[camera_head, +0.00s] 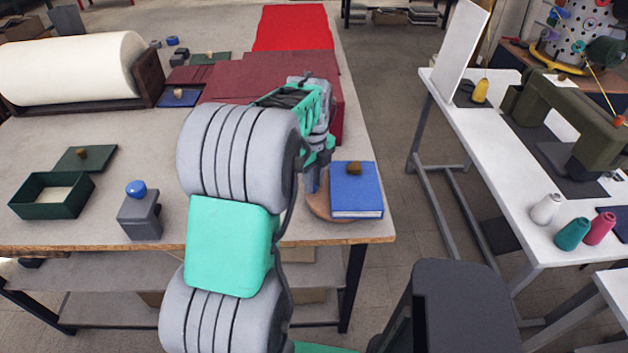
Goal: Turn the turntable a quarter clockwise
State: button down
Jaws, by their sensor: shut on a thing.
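The turntable is a round brown wooden disc (316,207) at the right front corner of the table. A blue book-like block (357,194) with pale edges and a small brown knob on top lies on it, covering most of the disc. My gripper (315,178) is down at the left back side of the disc, just left of the blue block, and is shut on a part of the turntable there. The fingertips and the gripped part are mostly hidden by my own wrist and arm.
A grey block with a blue knob (140,213) and an open green box (52,195) are at the left. The table's right edge is close to the disc, with an aisle beyond. A white table (500,150) stands farther right.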

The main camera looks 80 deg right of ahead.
jog(key=c, duration=1.3)
grip_release()
jog(key=shift+r, duration=0.1)
notch_tip(320, 180, up, 8)
jog(key=shift+f+b, duration=0.15)
jog(key=shift+b, duration=0.4)
